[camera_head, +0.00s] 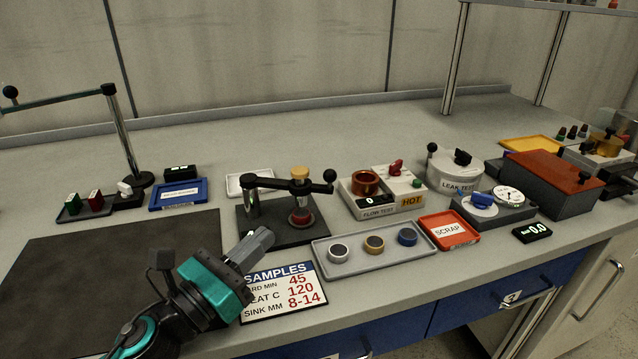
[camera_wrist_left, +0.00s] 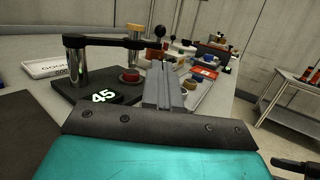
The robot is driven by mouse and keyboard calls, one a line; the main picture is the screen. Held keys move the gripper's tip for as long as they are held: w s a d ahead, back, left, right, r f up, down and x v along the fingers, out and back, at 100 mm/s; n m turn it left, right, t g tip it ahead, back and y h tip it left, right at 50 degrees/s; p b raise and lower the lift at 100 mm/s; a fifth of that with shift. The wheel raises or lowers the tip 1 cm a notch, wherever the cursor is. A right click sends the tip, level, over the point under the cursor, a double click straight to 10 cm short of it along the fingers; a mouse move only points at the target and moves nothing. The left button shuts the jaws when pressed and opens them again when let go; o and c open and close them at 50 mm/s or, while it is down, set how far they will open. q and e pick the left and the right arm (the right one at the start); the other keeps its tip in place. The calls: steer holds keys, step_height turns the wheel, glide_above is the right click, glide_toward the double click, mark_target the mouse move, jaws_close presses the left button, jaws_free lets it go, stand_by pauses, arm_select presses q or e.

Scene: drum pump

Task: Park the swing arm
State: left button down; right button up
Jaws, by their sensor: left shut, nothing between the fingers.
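A black swing arm (camera_head: 290,183) reaches from a short metal post (camera_head: 252,200) on a dark base plate (camera_head: 272,233) to a black ball knob at its right end. A tan-capped plunger (camera_head: 300,174) stands in the arm over a red round piece (camera_head: 301,217). In the left wrist view the arm (camera_wrist_left: 110,41) spans above the red piece (camera_wrist_left: 129,75), with "45" lit on the base. My left gripper (camera_head: 262,240) is shut and empty in front of the base; its fingers (camera_wrist_left: 163,75) point towards the knob side, apart from the arm.
A grey tray (camera_head: 372,263) with three rings lies right of the left gripper. A SAMPLES card (camera_head: 283,290) lies at the front edge. A tall post (camera_head: 122,135) with another arm stands at left. The dark mat (camera_head: 90,275) is clear.

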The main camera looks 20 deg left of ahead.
mark_target(326, 180)
arm_select(q)
steer(key=shift+s, duration=0.1)
steer(key=shift+w+d+r, duration=0.15)
steer(key=shift+w+r, duration=0.05)
steer(key=shift+w, duration=0.15)
steer(key=p+x, duration=0.3)
steer(key=x, duration=1)
steer(key=shift+w+f, duration=0.15)
arm_select(e)
steer(key=shift+s+d+r+h, duration=0.4)
steer(key=shift+s+d+r, duration=0.2)
steer(key=shift+d, duration=0.15)
steer(key=shift+a, duration=0.1)
arm_select(q)
steer(key=shift+w, duration=0.1)
